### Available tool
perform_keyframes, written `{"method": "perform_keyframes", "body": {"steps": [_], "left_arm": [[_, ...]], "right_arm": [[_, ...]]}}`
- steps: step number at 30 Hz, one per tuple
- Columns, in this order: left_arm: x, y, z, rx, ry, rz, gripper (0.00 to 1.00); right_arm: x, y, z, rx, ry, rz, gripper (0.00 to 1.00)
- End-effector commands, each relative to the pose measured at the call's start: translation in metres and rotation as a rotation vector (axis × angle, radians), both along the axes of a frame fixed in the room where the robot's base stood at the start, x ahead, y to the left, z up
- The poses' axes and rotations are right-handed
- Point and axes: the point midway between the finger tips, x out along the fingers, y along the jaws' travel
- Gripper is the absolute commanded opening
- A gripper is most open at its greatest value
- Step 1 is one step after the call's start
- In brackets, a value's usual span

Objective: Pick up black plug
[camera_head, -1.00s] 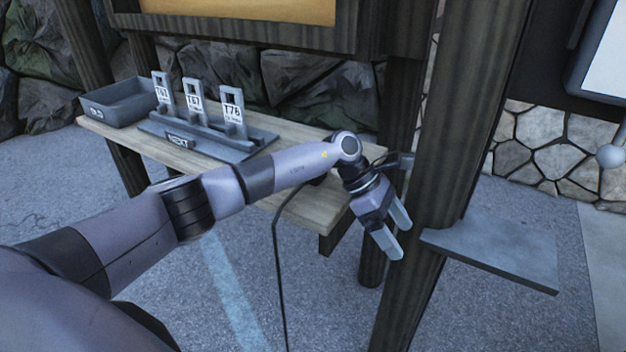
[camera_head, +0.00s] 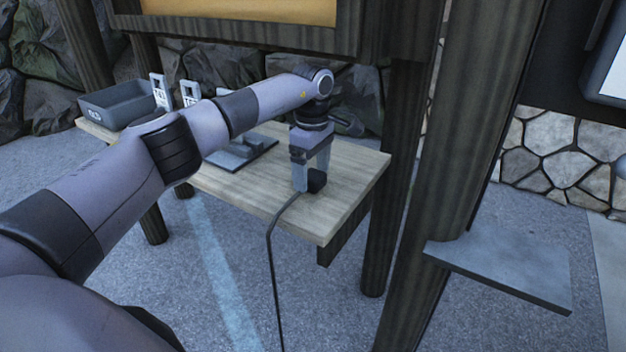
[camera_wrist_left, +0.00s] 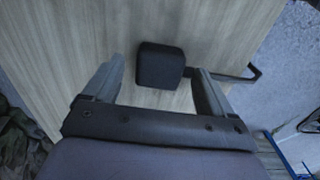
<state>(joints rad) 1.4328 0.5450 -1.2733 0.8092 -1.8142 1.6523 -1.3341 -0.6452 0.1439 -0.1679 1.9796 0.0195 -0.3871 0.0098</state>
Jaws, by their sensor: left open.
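The black plug (camera_head: 317,181) lies on the wooden table near its front edge, with a black cable (camera_head: 271,250) running from it over the edge and down. My left gripper (camera_head: 312,187) points down at the plug, its fingers open. In the left wrist view the plug (camera_wrist_left: 160,66) shows as a dark block beyond and between the two spread fingertips (camera_wrist_left: 158,78), closer to the right finger. Its cable passes behind the right finger. I cannot tell whether a finger touches the plug. My right gripper is not in view.
The wooden table (camera_head: 350,170) has free room right of the plug. A grey tag stand (camera_head: 243,152) is partly behind my left arm, and a grey bin (camera_head: 118,104) stands at the far left. A dark post (camera_head: 450,150) and a grey shelf (camera_head: 500,270) are on the right.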

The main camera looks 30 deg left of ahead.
Motion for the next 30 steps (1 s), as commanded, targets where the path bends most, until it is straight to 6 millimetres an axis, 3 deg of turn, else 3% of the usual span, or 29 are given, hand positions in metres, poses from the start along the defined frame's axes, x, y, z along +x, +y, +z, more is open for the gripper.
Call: {"method": "perform_keyframes", "body": {"steps": [4, 11, 16, 30], "left_arm": [[0.0, 0.0, -0.013, -0.001, -0.001, 0.0, 0.85], [0.0, -0.001, -0.015, -0.001, -0.001, 0.0, 0.85], [0.0, -0.001, -0.014, -0.002, -0.001, 0.0, 0.33], [0.001, -0.001, -0.004, -0.002, -0.005, -0.001, 0.33]], "right_arm": [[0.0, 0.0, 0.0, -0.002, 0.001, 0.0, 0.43], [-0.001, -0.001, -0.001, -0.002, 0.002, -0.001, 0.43], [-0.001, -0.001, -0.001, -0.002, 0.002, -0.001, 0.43], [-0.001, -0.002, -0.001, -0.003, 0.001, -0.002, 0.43]]}}
